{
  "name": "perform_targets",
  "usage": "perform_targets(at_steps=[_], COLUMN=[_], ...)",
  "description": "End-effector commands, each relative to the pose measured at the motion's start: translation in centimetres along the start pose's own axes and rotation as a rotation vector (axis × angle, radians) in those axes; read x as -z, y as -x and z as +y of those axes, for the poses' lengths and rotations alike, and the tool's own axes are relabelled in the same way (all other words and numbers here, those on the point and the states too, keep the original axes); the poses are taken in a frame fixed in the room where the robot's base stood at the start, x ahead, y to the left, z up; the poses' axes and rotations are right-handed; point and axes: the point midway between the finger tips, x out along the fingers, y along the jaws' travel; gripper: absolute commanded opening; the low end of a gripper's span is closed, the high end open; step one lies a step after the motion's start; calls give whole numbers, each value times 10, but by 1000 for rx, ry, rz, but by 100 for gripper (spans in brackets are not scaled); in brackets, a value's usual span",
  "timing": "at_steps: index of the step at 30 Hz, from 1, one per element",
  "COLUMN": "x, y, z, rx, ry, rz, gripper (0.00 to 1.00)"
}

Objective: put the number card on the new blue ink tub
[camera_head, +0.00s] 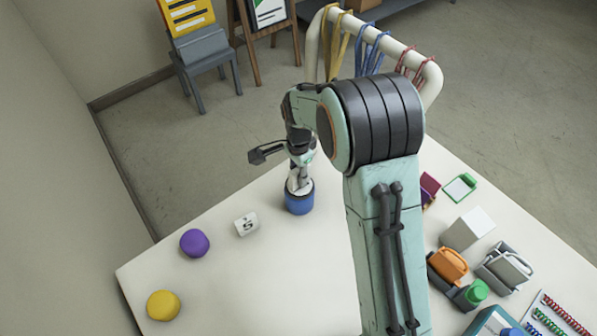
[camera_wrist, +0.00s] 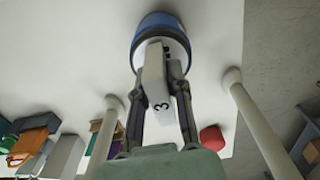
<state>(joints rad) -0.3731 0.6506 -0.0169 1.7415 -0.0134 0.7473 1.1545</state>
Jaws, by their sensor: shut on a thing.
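My gripper (camera_wrist: 162,72) is shut on a white number card (camera_wrist: 153,75), a thick block with a dark 3 on the face toward the wrist camera. The blue ink tub (camera_wrist: 142,30) is just beyond the fingertips in the wrist view. In the head view my gripper points down over the blue tub (camera_head: 300,205), and the card is mostly hidden there. The card's far end overlaps the tub's top in the wrist view. I cannot tell whether it touches the tub.
Another white number card (camera_head: 247,224) showing a 5 lies left of the blue tub. A purple tub (camera_head: 194,242) and a yellow tub (camera_head: 163,305) stand further left. A pale rail (camera_head: 385,42) with hanging coloured bands stands behind. Several tools and boxes crowd the right side.

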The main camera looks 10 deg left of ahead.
Motion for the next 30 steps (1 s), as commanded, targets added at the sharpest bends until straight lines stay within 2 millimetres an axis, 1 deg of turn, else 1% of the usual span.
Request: perform_targets(at_steps=[7,8,9,10,11,19,22,26,30], x=[0,0,0,0,0,0,0,0,0], y=[-2,-3,-2,-2,-2,-1,6,28,62], z=[0,0,0,0,0,0,0,-1,-1], rx=[-1,-1,0,0,0,0,3,6,7], ry=[0,1,1,1,1,0,0,1,0], rz=[-1,-1,-1,-1,-1,0,1,1,2], gripper=[0,18,31,40,41,41,41,41,41])
